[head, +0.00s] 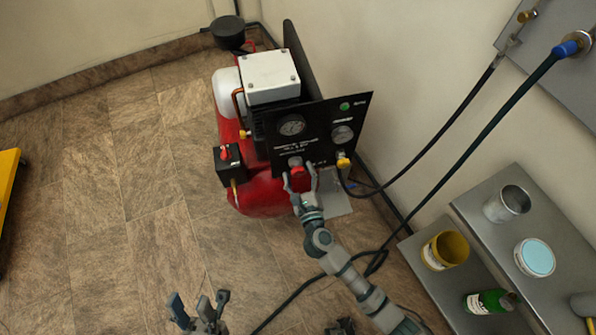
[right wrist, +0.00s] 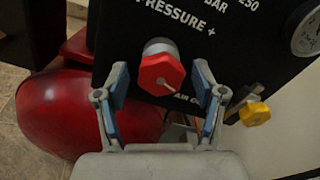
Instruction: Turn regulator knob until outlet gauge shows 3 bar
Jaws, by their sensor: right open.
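The red regulator knob (head: 297,170) sits low on the black panel (head: 325,112) of the red compressor. In the right wrist view the faceted red knob (right wrist: 161,76) is in the middle, on a grey collar below the word PRESSURE. My right gripper (head: 301,180) is open, with one blue-padded finger on each side of the knob; a gap shows on both sides. Two round gauges, a left one (head: 291,125) and a right one (head: 342,134), are above; their readings are too small to tell. My left gripper (head: 199,303) is open and empty, low over the floor.
A yellow valve handle (head: 343,162) is right of the knob. A black box with a red switch (head: 225,153) is at the compressor's left. Hoses run along the right wall. A grey shelf (head: 495,245) with tins and a green bottle stands at right.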

